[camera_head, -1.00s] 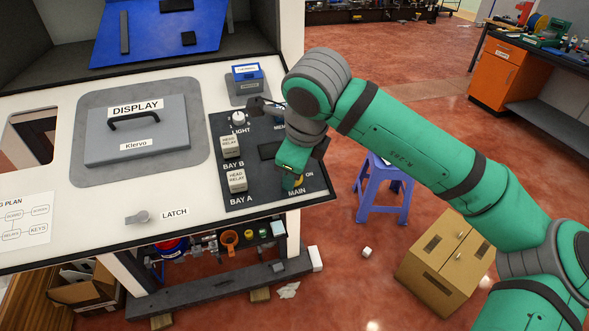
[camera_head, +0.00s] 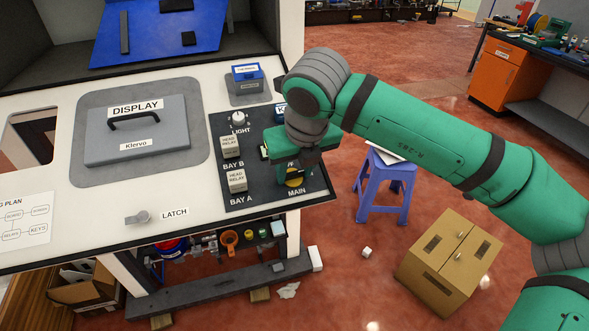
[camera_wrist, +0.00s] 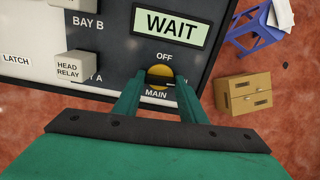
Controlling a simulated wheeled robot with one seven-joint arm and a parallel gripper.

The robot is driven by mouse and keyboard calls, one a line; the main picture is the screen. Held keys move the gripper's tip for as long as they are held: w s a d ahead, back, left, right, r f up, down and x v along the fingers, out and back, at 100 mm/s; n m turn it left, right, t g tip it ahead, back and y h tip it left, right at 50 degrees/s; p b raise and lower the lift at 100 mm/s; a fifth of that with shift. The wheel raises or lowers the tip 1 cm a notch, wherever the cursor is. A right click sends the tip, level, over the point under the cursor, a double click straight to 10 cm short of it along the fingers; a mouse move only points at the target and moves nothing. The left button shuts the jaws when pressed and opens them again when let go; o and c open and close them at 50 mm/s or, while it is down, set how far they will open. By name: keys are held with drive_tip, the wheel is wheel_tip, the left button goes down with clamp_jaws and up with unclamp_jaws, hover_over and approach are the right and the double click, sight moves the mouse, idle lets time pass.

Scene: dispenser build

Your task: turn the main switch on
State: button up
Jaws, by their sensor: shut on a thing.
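The main switch (camera_head: 295,181) is a round yellow dial with a dark handle on the dark control panel, above the MAIN label. It also shows in the wrist view (camera_wrist: 158,71), with the OFF label just above it. My gripper (camera_wrist: 159,83) is over the dial, its two green fingers shut on the switch's dark handle from left and right. In the head view my gripper (camera_head: 294,172) covers much of the dial. The handle's exact angle is hard to tell, and the ON label is hidden.
A lit display (camera_wrist: 171,24) reading WAIT sits above the switch. Head relay blocks (camera_head: 237,181) stand to its left, with the light knob (camera_head: 238,118) further up. A latch (camera_head: 138,217) is at lower left. A blue stool (camera_head: 385,185) and cardboard box (camera_head: 445,262) stand on the floor.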

drive_tip(key=shift+m, duration=0.5)
drive_tip(key=o, duration=1.1)
drive_tip(key=shift+c, duration=0.2)
drive_tip(key=v, duration=1.1)
